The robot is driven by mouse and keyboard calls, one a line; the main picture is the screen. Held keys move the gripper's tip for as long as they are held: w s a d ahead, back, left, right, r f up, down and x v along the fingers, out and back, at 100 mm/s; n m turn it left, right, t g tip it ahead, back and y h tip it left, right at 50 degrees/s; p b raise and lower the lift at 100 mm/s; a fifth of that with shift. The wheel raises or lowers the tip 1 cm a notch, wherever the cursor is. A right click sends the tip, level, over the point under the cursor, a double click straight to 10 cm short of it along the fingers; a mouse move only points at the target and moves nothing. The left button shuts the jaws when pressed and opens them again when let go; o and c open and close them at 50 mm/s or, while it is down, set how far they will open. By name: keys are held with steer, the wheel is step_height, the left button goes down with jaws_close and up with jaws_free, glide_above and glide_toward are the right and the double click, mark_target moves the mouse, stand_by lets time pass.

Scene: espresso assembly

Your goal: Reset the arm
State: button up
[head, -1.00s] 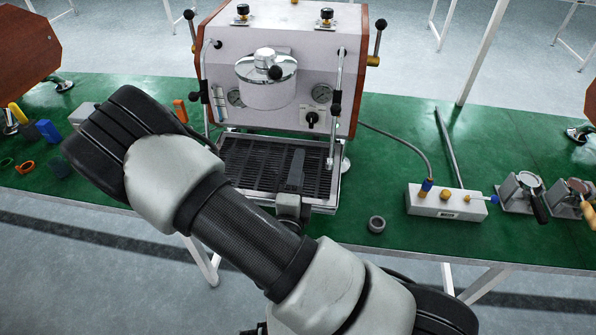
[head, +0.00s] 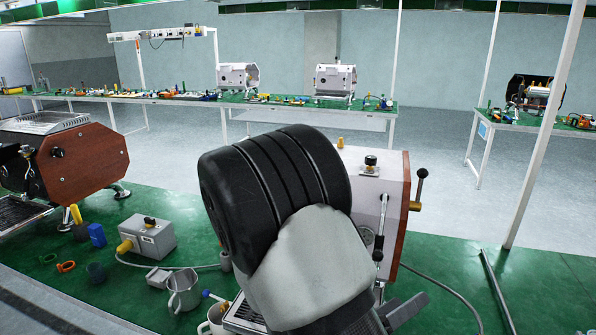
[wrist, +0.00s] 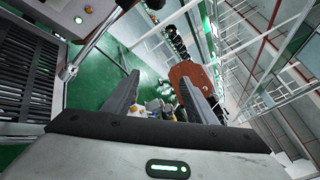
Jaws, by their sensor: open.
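My arm fills the middle of the head view, with a black ribbed joint and a pale link in front of the espresso machine (head: 372,180). In the wrist view my gripper (wrist: 165,85) is open, its two fingers apart with nothing held between them. The machine's side and drip grate (wrist: 25,70) show at the left of the wrist view, beside the gripper. In the head view most of the machine's front is hidden behind my arm.
The green bench (head: 160,220) holds a grey box (head: 147,237), a metal pitcher (head: 183,290) and small coloured parts. A second wood-sided machine (head: 85,165) stands at the left. A white post (head: 545,125) rises at the right. Benches with more machines stand farther back.

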steer(key=s+d+r+m+g+y, duration=0.25)
steer(key=s+d+m+g, duration=0.25)
steer(key=s+m+g, duration=0.75)
steer(key=s+a+r+m+t+y, duration=0.2)
steer(key=a+m+t+y, duration=0.3)
steer(key=m, duration=0.7)
steer(key=a+r+m+t+y, duration=0.3)
steer(key=a+r+m+y, duration=0.4)
steer(key=m, duration=0.3)
step_height(320, 180, up, 16)
steer(key=w+p, duration=0.1)
steer(key=p, duration=1.3)
